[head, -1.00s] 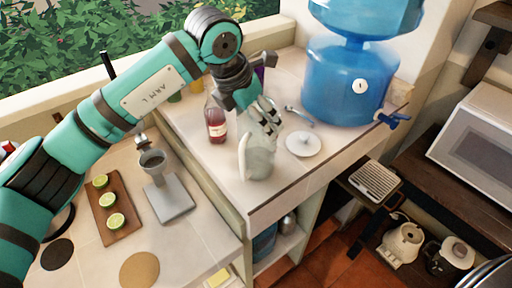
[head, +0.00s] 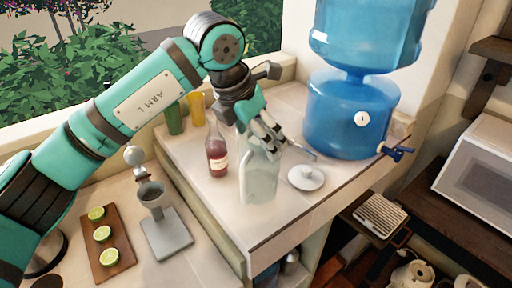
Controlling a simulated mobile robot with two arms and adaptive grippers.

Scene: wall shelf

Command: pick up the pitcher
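The pitcher (head: 259,182) is a pale, see-through glass vessel near the middle of the head view. It looks upright, close over the raised counter; I cannot tell whether its base touches. My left gripper (head: 267,138) points down at its top and covers part of the rim. The fingers overlap the pitcher's upper part, but their grip on it is hidden. The pitcher's handle is not clear to see. My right gripper is not in view.
A red bottle (head: 217,152) stands just left of the pitcher. A white lid-like disc (head: 306,177) lies to its right, and a blue water dispenser (head: 345,115) stands behind. Green (head: 173,119) and yellow (head: 196,107) cups are at the back. The counter's front is clear.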

